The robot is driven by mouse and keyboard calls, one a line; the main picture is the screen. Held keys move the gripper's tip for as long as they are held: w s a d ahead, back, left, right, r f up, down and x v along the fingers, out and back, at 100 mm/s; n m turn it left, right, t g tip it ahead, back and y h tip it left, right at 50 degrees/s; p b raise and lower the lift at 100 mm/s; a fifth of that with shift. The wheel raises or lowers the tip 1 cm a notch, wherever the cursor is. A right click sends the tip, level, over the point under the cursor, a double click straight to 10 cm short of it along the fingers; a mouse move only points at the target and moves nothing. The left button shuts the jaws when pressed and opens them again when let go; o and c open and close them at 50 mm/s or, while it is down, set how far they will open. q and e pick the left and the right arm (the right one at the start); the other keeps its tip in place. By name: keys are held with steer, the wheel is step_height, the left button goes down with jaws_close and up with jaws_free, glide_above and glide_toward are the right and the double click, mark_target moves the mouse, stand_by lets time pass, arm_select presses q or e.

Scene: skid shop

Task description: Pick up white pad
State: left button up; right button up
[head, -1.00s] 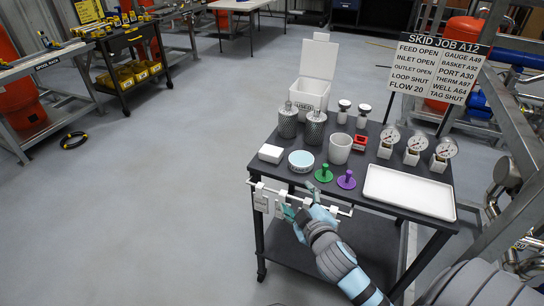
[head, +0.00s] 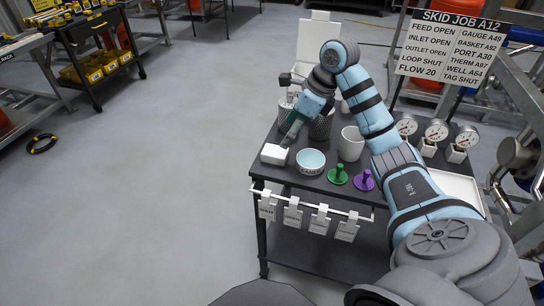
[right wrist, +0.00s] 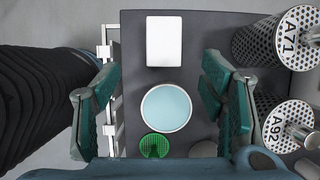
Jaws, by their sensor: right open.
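The white pad (head: 275,154) is a small white block at the left end of the dark cart top. In the right wrist view the white pad (right wrist: 164,41) lies flat near the far edge, ahead of the fingertips. My right gripper (head: 287,143) is over the cart beside the pad; in its wrist view the two green fingers (right wrist: 160,88) are wide apart and nothing is between them at their level. Whether it touches the pad cannot be told from the head view. My left gripper is not in view.
A bowl with a pale blue inside (head: 311,161) sits close to the pad. Mesh canisters, one marked A71 (right wrist: 274,40), stand to the right in the wrist view. Tags (head: 292,214) hang from the front rail.

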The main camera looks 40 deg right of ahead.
mark_target(276, 151)
steer(key=x, duration=0.6)
steer(key=b+x, duration=0.1)
steer(key=x, duration=0.2)
steer(key=shift+w+d+f, duration=0.1)
steer(key=shift+w+f, duration=0.05)
steer(key=shift+w, duration=0.2)
steer(key=c, duration=1)
